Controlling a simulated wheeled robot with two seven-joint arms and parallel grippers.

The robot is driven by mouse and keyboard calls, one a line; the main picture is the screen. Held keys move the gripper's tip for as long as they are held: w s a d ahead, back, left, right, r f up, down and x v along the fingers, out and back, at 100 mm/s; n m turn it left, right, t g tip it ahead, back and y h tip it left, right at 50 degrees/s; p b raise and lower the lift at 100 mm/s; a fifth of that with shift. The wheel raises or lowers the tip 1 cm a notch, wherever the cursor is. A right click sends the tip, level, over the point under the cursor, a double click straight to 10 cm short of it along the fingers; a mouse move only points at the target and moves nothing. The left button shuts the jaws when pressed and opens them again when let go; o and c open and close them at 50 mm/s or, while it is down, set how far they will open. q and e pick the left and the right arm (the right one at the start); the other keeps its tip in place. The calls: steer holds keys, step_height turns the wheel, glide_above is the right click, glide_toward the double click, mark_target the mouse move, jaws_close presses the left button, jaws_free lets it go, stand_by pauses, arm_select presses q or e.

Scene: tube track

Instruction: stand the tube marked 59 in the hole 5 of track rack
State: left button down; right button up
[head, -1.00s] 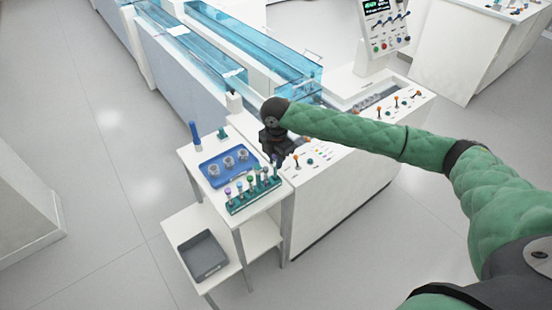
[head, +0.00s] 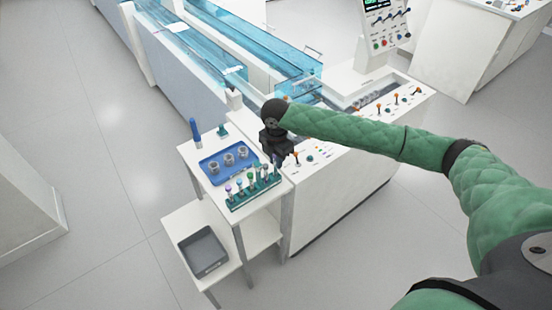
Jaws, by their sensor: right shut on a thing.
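My right gripper (head: 277,158) points down above the back right end of a green rack (head: 256,197) on the white side table. It is shut on a tube, of which only a small dark part shows at the jaws. Several tubes with coloured caps stand upright in the green rack. The number 59 is too small to read on any tube, and I cannot make out hole numbers. Grey holders also sit in the track bay (head: 374,98) of the machine at the right; I cannot tell which is the track rack. My left gripper is out of view.
A blue tray (head: 213,179) with three grey round pots lies behind the green rack. A blue upright bottle (head: 195,130) stands at the table's back corner. A grey bin (head: 203,254) sits on the lower shelf. The control panel (head: 312,158) with small knobs lies right of the gripper.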

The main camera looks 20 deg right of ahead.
steer(key=shift+f, duration=0.6)
stand_by(0.3)
steer(key=o, duration=0.8)
steer(key=shift+r, duration=0.1)
step_height(320, 180, up, 6)
steer(key=shift+r+b, duration=0.2)
steer(key=shift+b, duration=0.8)
steer(key=shift+r, duration=0.6)
